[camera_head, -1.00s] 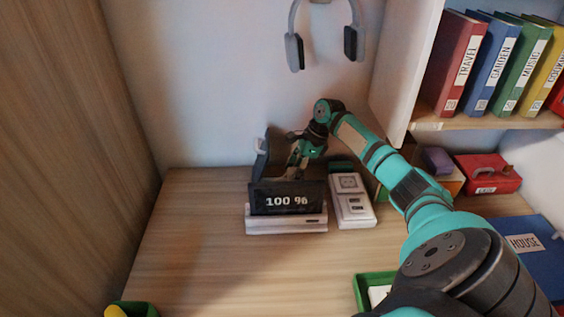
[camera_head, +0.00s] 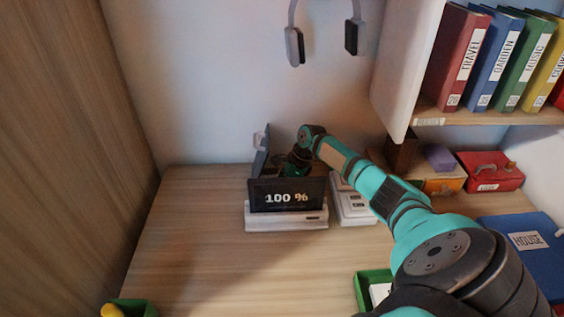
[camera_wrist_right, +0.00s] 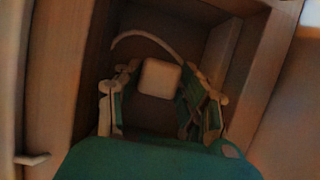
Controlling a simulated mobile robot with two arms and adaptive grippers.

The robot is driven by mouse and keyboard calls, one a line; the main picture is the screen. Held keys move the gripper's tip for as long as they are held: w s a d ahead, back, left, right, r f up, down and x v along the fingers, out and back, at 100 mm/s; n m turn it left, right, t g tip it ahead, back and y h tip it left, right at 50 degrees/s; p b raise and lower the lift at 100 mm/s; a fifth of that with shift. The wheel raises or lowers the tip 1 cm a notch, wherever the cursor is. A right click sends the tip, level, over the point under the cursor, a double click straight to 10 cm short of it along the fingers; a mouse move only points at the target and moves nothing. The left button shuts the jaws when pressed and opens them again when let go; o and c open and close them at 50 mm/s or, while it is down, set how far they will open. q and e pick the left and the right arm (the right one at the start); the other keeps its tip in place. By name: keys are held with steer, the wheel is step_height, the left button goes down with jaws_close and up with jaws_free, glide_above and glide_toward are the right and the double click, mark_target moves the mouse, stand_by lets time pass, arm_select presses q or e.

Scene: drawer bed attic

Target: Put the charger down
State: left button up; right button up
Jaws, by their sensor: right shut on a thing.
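A pale, block-shaped charger (camera_wrist_right: 160,78) with a curved pale cable sits between the fingers of my right gripper (camera_wrist_right: 160,98) in the right wrist view. The gripper is shut on it. In the head view my right gripper (camera_head: 290,172) is low behind the "100 %" display (camera_head: 288,195), which hides its fingertips and the charger. The wrist view is dark, and I cannot tell whether the charger touches a surface. My left gripper is not in view.
A white socket unit (camera_head: 353,209) stands right of the display, partly behind my arm. A grey upright panel (camera_head: 260,158) is behind the display. A red box (camera_head: 490,172), blue folder (camera_head: 528,243) and green tray (camera_head: 364,293) lie right. The desk's left-middle (camera_head: 200,235) is clear.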

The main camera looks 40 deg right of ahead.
steer(key=shift+f, duration=0.55)
steer(key=o, duration=1.3)
steer(key=shift+r, duration=0.1)
steer(key=shift+r, duration=0.3)
steer(key=p+v, duration=0.1)
steer(key=v, duration=1.1)
steer(key=shift+a+r, duration=0.1)
steer(key=shift+r, duration=0.15)
steer(key=shift+w, duration=0.1)
